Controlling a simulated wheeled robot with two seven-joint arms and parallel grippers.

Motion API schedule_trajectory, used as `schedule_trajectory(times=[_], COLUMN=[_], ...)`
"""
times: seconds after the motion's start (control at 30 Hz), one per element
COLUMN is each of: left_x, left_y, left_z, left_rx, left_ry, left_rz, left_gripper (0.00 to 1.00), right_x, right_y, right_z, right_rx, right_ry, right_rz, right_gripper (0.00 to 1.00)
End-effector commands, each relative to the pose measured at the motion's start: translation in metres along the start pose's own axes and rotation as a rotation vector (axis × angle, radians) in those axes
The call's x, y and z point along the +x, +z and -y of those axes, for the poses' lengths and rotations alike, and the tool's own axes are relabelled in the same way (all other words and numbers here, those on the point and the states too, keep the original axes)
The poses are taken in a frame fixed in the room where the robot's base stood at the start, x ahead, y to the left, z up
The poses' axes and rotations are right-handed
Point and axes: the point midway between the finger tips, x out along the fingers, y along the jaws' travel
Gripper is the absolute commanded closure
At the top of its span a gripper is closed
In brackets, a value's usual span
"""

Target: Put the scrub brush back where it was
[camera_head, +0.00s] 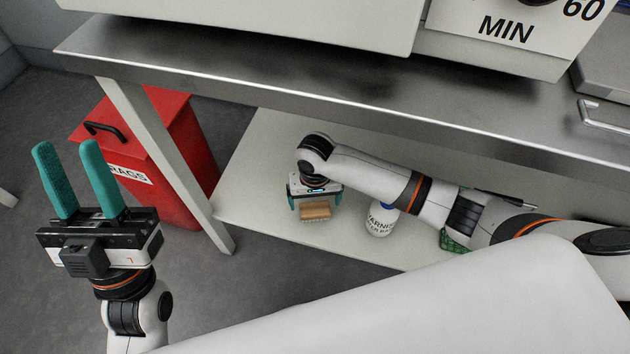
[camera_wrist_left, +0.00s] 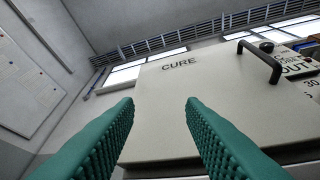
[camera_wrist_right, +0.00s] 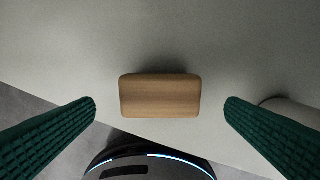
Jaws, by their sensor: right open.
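The scrub brush (camera_head: 315,212), a wooden block with pale bristles beneath, rests on the lower shelf near its front edge. In the right wrist view its wooden back (camera_wrist_right: 160,96) lies centred between my green fingers, with a gap on both sides. My right gripper (camera_head: 315,203) is open above and around the brush, pointing down. It also shows in the right wrist view (camera_wrist_right: 160,115). My left gripper (camera_head: 82,180) is open and empty, pointing up at the left, away from the shelf. The left wrist view shows its two fingers (camera_wrist_left: 160,105) apart.
A white varnish container (camera_head: 380,218) stands on the lower shelf (camera_head: 255,170) just right of the brush. A green object (camera_head: 455,240) is partly hidden by my right arm. A red rags bin (camera_head: 180,150) stands left, behind the table leg (camera_head: 165,165). The steel tabletop (camera_head: 330,98) overhangs the shelf.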

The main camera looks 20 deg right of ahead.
Motion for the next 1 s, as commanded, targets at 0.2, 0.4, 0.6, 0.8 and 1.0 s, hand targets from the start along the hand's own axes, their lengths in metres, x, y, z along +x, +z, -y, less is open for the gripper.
schedule_trajectory(times=[0.2, 0.4, 0.6, 0.8, 1.0], left_x=[0.000, -0.014, -0.031, -0.039, -0.039], left_y=[-0.044, -0.079, -0.100, -0.107, -0.108], left_z=[-0.005, -0.011, -0.015, -0.017, -0.017], left_rx=[0.016, 0.027, 0.034, 0.037, 0.037], left_ry=[0.008, 0.018, 0.026, 0.030, 0.030], left_rz=[-0.296, -0.550, -0.720, -0.783, -0.785], left_gripper=[0.64, 0.64, 0.64, 0.64, 0.64], right_x=[-0.029, -0.052, -0.066, -0.069, -0.105], right_y=[0.000, 0.000, 0.000, -0.005, -0.023], right_z=[0.000, 0.000, 0.000, -0.015, -0.096], right_rx=[0.000, 0.000, 0.000, -0.035, -0.226], right_ry=[0.001, 0.000, 0.000, 0.066, 0.502], right_rz=[0.001, 0.001, 0.000, 0.030, 0.373], right_gripper=[0.06, 0.06, 0.06, 0.06, 0.06])
